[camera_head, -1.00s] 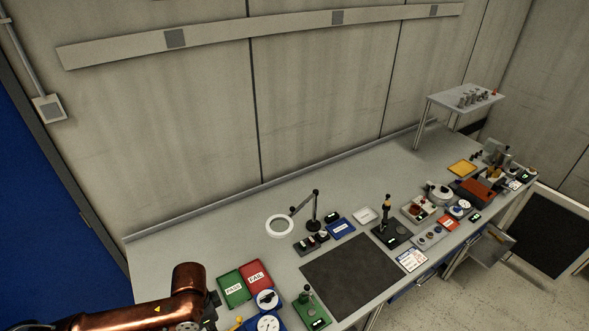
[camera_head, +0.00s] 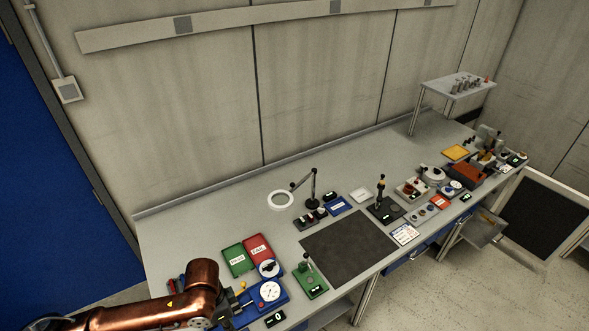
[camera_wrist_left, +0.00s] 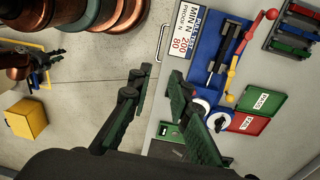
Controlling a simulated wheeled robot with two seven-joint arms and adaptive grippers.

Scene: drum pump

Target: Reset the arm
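My copper-coloured left arm (camera_head: 190,293) comes in at the lower left of the head view, over the bench's near left end. Its gripper is not clear there. In the left wrist view my left gripper (camera_wrist_left: 157,88) is open, with two dark fingers apart and nothing between them. Beyond and right of the fingers lies a blue fixture (camera_wrist_left: 211,62) with red and yellow levers and a white dial (camera_wrist_left: 199,108). The dial gauge (camera_head: 270,290) shows beside my arm in the head view.
Green PASS (camera_head: 237,260) and red FAIL (camera_head: 259,248) trays sit by the arm. A dark mat (camera_head: 349,247) lies mid-bench, with a ring lamp (camera_head: 281,201) behind. Several devices crowd the bench's right side. A yellow box (camera_wrist_left: 26,118) stands on the floor.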

